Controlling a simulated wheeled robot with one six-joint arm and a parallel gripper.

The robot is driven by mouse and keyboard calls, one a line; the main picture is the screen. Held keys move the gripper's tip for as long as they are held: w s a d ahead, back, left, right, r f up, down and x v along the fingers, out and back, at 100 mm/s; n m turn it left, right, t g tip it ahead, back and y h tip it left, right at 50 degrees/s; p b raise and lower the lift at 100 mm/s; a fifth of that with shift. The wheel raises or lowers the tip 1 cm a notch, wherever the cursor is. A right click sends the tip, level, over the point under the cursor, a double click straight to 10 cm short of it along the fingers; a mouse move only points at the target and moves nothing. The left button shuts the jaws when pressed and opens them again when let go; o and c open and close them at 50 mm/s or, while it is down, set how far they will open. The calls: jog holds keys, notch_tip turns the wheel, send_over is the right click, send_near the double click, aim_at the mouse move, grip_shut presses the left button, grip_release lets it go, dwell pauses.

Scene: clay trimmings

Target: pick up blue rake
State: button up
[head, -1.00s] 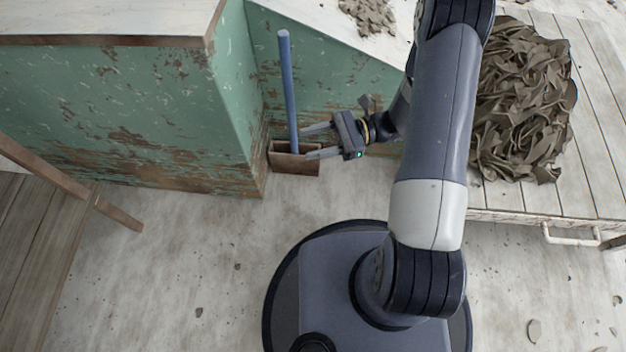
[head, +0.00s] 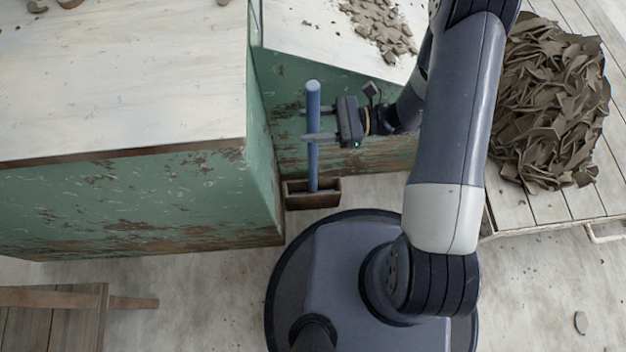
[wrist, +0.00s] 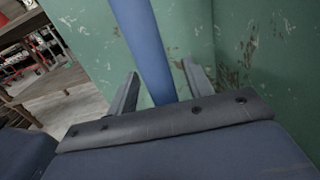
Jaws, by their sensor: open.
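The blue rake shows as an upright blue pole (head: 313,150) standing in a small brown box (head: 328,193) on the floor, against the green cabinet; its head is hidden. My gripper (head: 312,123) is level with the upper part of the pole, its fingers reaching left on either side of it. In the wrist view the pole (wrist: 147,50) runs down between the two open fingers (wrist: 157,88). I cannot tell whether either finger touches it.
The green cabinet (head: 130,215) with a pale top (head: 110,90) stands left and behind the pole. Clay scraps (head: 375,25) lie on the counter. A large clay heap (head: 550,100) is on a slatted platform (head: 505,205) at right. A wooden stool (head: 60,298) is at lower left.

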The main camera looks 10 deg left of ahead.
jog(key=shift+c, duration=0.3)
jog(key=c, duration=0.9)
jog(key=shift+c, duration=0.5)
jog(key=shift+r, duration=0.15)
